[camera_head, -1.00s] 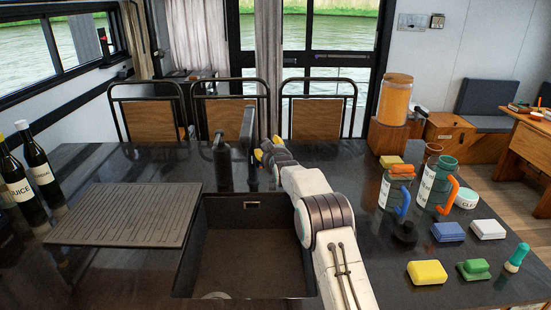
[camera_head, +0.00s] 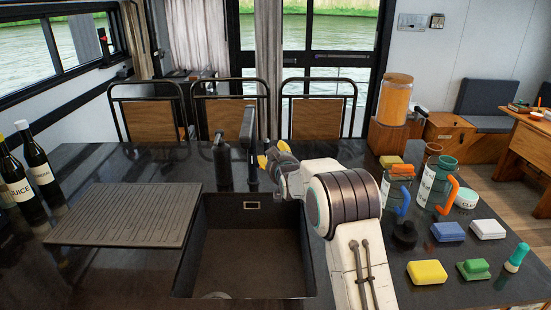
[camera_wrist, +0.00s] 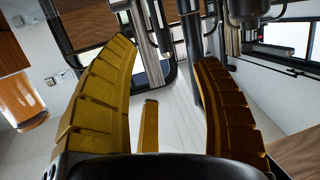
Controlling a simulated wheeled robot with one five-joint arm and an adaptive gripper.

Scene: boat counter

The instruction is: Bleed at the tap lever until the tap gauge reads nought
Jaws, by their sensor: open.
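The black tap (camera_head: 249,150) stands upright behind the sink (camera_head: 250,245), beside a dark cylindrical fitting (camera_head: 222,162). My gripper (camera_head: 262,161) is just right of the tap, at about half its height, with yellow fingertips pointing left. In the wrist view my gripper (camera_wrist: 165,50) shows two yellow fingers spread wide with nothing clearly between them. A dark upright post (camera_wrist: 190,55), likely the tap, shows beyond the fingers near the right one; I cannot tell whether they touch. I cannot make out the tap lever or a readable gauge.
A grooved board (camera_head: 125,215) lies left of the sink, with two dark bottles (camera_head: 38,165) beyond. Chairs (camera_head: 318,118) stand behind the counter.

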